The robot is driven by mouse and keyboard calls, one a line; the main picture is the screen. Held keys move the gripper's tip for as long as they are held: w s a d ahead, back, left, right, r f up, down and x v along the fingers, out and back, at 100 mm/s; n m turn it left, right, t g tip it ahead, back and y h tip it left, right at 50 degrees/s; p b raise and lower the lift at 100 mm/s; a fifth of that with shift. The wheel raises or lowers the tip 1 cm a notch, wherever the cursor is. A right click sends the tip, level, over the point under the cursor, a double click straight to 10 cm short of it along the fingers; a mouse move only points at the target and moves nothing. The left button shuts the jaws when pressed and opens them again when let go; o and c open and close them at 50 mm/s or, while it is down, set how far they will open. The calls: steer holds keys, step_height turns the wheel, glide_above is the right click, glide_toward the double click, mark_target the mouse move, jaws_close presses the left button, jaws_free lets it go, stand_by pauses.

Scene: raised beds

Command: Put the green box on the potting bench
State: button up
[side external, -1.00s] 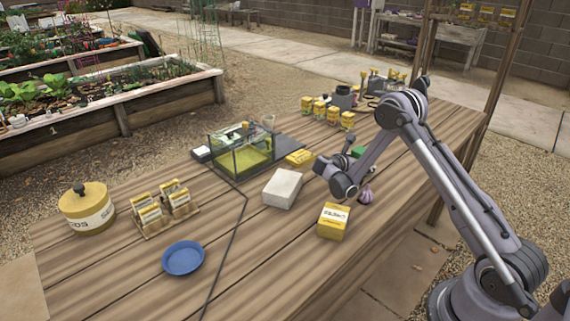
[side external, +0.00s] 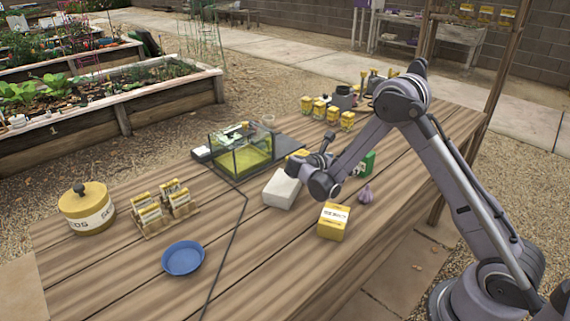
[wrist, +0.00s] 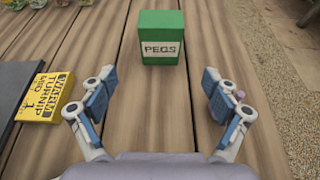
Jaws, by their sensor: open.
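The green box (wrist: 161,38), labelled "PEGS", stands upright on the wooden tabletop (wrist: 155,120), near the top centre of the wrist view. In the side view the green box (side external: 367,162) shows just right of my wrist, partly hidden by my arm. My gripper (wrist: 158,92) is open and empty. Its two blue-padded fingers are spread apart, with the box ahead of the gap between them and not touching. In the side view my wrist hides most of the fingers. I cannot tell whether this plank table (side external: 290,270) is the potting bench.
A yellow seed packet (wrist: 45,97) lies left of my fingers. A white block (side external: 282,189), a yellow box (side external: 333,221) and a purple bulb (side external: 365,194) are near my wrist. A glass tank (side external: 240,152) stands beyond. The front right of the table is clear.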

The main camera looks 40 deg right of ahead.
steer(key=s+a+r+m+t+y, duration=0.3)
steer(key=s+a+r+m+y, duration=0.3)
steer(key=a+r, duration=0.3)
steer(key=s+a+r+m+t+y, duration=0.2)
steer(key=s+a+m+t+y, duration=0.2)
steer(key=s+a+m+y, duration=0.3)
steer(key=s+a+m, duration=0.4)
steer(key=s+a, duration=0.1)
steer(key=a, duration=0.1)
steer(key=shift+a+r+m, duration=0.4)
